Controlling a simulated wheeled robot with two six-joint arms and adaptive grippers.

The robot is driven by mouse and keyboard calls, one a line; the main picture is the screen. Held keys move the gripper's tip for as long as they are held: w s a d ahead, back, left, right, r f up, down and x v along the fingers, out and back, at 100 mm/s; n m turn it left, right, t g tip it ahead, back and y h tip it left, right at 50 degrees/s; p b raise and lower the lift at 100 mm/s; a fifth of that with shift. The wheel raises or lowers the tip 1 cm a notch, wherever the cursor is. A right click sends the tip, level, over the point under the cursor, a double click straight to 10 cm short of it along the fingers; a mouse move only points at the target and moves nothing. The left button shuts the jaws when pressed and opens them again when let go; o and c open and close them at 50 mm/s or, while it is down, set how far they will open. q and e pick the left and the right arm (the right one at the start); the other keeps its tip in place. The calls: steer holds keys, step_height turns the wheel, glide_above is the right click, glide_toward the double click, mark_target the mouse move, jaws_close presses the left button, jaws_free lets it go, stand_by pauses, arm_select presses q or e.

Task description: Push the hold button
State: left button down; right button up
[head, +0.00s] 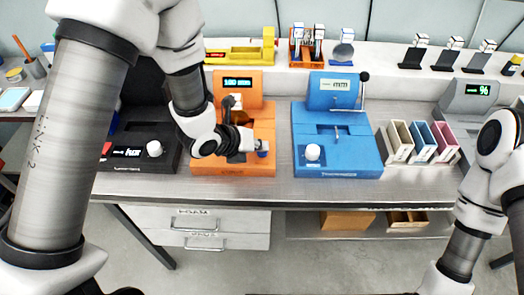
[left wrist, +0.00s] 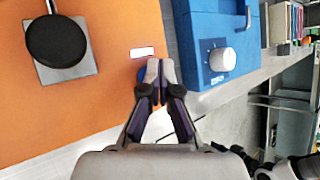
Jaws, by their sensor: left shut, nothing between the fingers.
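The orange device (head: 231,167) stands on the bench with a lit green display. My left gripper (head: 258,146) is shut and empty, over the right front part of the device. In the left wrist view its closed fingertips (left wrist: 159,66) are beside and partly in front of a round blue button (left wrist: 141,75) on the orange top (left wrist: 105,105). A small white label (left wrist: 142,51) lies just behind the button; its text is unreadable. I cannot tell whether the fingertips touch the button. My right arm shows at the right, but its gripper is out of view.
A blue device (head: 336,163) with a white knob (head: 312,152) stands to the right. A black device (head: 137,158) stands to the left. The orange device carries a round black pad (left wrist: 56,42) on a grey plate. Coloured bins (head: 444,140) stand farther right. The bench's front strip is clear.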

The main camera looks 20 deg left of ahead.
mark_target(260, 153)
arm_select(q)
steer(key=shift+r, duration=0.45)
steer(key=shift+r+p, duration=1.85)
steer(key=shift+r, duration=1.25)
steer(key=shift+f, duration=0.1)
